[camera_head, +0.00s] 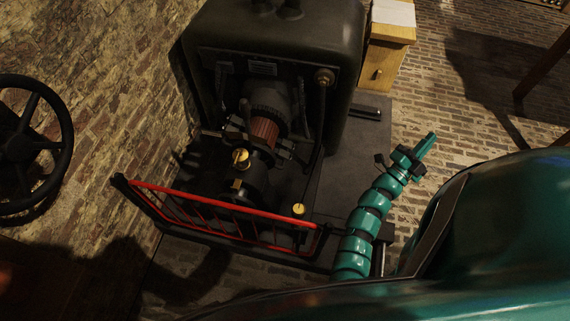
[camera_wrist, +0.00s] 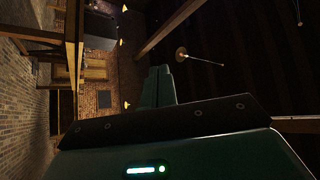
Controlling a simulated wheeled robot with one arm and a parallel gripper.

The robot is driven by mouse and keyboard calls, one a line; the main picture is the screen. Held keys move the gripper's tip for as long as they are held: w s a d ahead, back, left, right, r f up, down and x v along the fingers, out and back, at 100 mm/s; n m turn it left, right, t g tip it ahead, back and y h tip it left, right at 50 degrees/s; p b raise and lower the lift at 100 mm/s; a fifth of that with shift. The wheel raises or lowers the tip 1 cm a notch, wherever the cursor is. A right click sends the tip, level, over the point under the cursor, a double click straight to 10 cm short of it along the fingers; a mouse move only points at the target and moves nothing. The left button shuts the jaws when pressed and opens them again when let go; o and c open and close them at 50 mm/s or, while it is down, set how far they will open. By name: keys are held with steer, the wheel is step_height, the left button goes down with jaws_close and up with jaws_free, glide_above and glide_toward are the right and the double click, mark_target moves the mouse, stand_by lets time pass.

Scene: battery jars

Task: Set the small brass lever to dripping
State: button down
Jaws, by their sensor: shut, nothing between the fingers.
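In the head view a dark machine stands at the centre. A brass fitting (camera_head: 240,157) sits on its shaft bearing, beside a copper-coloured commutator (camera_head: 264,132). A round brass piece (camera_head: 299,209) is near the right end of the red rail. I cannot tell a small lever or its setting on either. My gripper (camera_head: 428,140) is to the right of the machine, well apart from it, pointing up and right. Its teal fingers also show in the wrist view (camera_wrist: 158,87), closed together and empty. The wrist view shows none of the brass parts of the machine.
A red guard rail (camera_head: 220,217) runs along the machine's front. A black handwheel (camera_head: 20,145) is at the left. A wooden cabinet (camera_head: 388,45) stands behind at the right. The brick floor (camera_head: 450,100) right of my gripper is open, with wooden legs at the far right.

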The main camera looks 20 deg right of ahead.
steer(key=w+a+f+t+y, duration=0.2)
steer(key=w+f+y, duration=0.4)
steer(key=f, duration=0.1)
steer(key=w+a+f+t+y, duration=0.2)
steer(key=w+a+f+y, duration=0.1)
steer(key=w+f+y, duration=0.4)
steer(key=n+g+y, duration=0.4)
steer(key=n+y, duration=0.2)
steer(key=y, duration=1.6)
glide_toward(236, 159)
steer(key=s+d+f, duration=0.1)
steer(key=s+d, duration=0.1)
steer(key=shift+s+d+f, duration=0.2)
steer(key=shift+s+f, duration=0.2)
steer(key=x, duration=1)
